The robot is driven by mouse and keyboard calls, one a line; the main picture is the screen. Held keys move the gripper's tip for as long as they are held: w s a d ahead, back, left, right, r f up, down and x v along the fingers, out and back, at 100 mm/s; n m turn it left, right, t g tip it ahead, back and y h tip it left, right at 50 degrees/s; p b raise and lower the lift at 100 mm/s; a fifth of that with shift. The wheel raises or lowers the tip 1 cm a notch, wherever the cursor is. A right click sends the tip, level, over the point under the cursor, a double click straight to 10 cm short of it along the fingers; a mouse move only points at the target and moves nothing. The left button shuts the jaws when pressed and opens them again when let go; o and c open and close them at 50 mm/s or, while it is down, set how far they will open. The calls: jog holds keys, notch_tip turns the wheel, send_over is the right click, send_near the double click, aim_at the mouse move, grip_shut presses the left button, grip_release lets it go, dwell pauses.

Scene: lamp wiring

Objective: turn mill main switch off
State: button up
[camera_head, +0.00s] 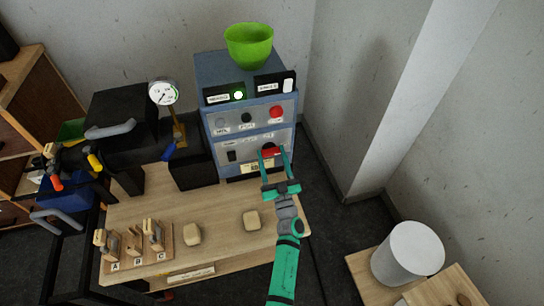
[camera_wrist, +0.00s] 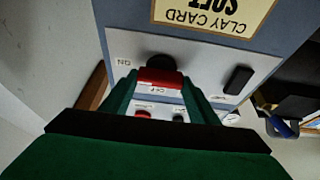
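The mill main switch is a red handle on a round black base (camera_wrist: 160,62), low on the front of a blue control cabinet (camera_head: 225,68). The red handle (camera_head: 270,153) lies crosswise in the head view. It also shows in the wrist view (camera_wrist: 160,78), with an "ON" label to the left of the switch and an "OFF" label just below the handle. My gripper (camera_head: 274,153) reaches up to the switch with its fingers spread wide, one at each end of the handle. Whether the fingertips touch the handle is hard to tell.
A black rocker (camera_wrist: 238,79) sits beside the switch. A wooden bench (camera_head: 222,258) lies below, and a pressure gauge (camera_head: 164,93) stands left.

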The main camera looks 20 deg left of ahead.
jog(key=shift+n+g+y, duration=0.3)
jog(key=shift+n, duration=0.3)
jog(key=n, duration=0.2)
jog(key=shift+d+n+g+y, duration=0.2)
jog(key=shift+n+g+y, duration=0.2)
jog(key=n+g+y, duration=0.1)
jog(key=n+g, duration=0.1)
jog(key=n, duration=0.2)
jog(key=n+g+y, duration=0.1)
jog(key=n+g, duration=0.1)
jog(key=n, duration=0.3)
jog(key=shift+w, duration=0.1)
jog(key=n+g, duration=0.2)
jog(key=n, duration=0.5)
jog(key=n+g+h, duration=0.1)
jog(key=n, duration=0.1)
jog(key=shift+a+g, duration=0.1)
jog(key=shift+g, duration=0.2)
jog(key=shift+n, duration=0.4)
jog(key=o, duration=1)
jog(key=shift+o, duration=0.2)
